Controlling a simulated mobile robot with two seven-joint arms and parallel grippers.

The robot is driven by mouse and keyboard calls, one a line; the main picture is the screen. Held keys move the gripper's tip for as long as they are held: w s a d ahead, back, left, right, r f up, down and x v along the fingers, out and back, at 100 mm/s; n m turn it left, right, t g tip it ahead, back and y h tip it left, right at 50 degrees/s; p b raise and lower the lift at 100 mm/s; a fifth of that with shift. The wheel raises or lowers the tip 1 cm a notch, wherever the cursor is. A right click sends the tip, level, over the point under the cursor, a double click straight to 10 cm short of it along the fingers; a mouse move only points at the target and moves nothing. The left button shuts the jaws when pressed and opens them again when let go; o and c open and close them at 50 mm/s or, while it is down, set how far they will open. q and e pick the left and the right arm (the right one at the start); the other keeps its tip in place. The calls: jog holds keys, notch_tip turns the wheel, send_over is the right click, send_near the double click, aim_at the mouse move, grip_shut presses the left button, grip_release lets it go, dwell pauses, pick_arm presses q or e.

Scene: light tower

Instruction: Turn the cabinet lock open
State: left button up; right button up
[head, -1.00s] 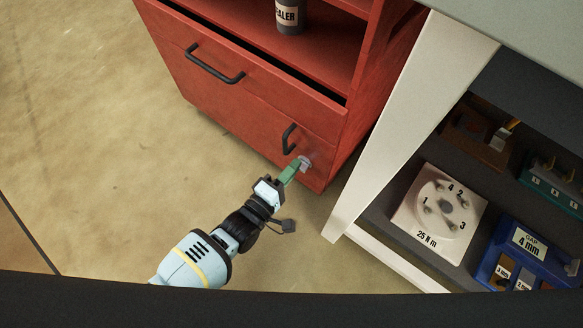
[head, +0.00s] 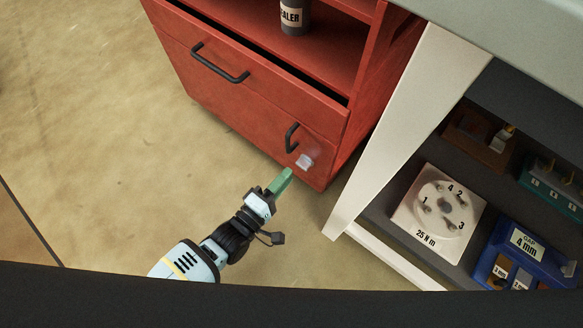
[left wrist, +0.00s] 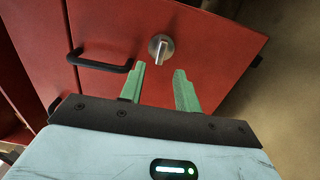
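The red cabinet (head: 262,112) stands at the top middle of the head view. Its lock (head: 305,161) is a small silver knob low on the front, beside the black door handle (head: 291,138). In the left wrist view the lock knob (left wrist: 161,47) is a round silver piece with a raised grip bar, just beyond the fingertips. My left gripper (head: 287,172) has green fingers and points at the lock. In the left wrist view the left gripper (left wrist: 159,70) is open, with a gap between its fingers and nothing in it. My right gripper is not in view.
A black drawer handle (head: 219,64) juts from the cabinet's upper front. A bottle (head: 294,15) stands on its open shelf. A pale workbench leg (head: 408,130) stands to the right, with a white numbered block (head: 436,211) and a blue gap box (head: 526,254) beyond. Floor at left is clear.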

pick_arm(q)
jog(key=p+v, duration=0.1)
jog(key=v, duration=0.2)
jog(key=shift+s+a, duration=0.1)
jog(key=shift+s, duration=0.15)
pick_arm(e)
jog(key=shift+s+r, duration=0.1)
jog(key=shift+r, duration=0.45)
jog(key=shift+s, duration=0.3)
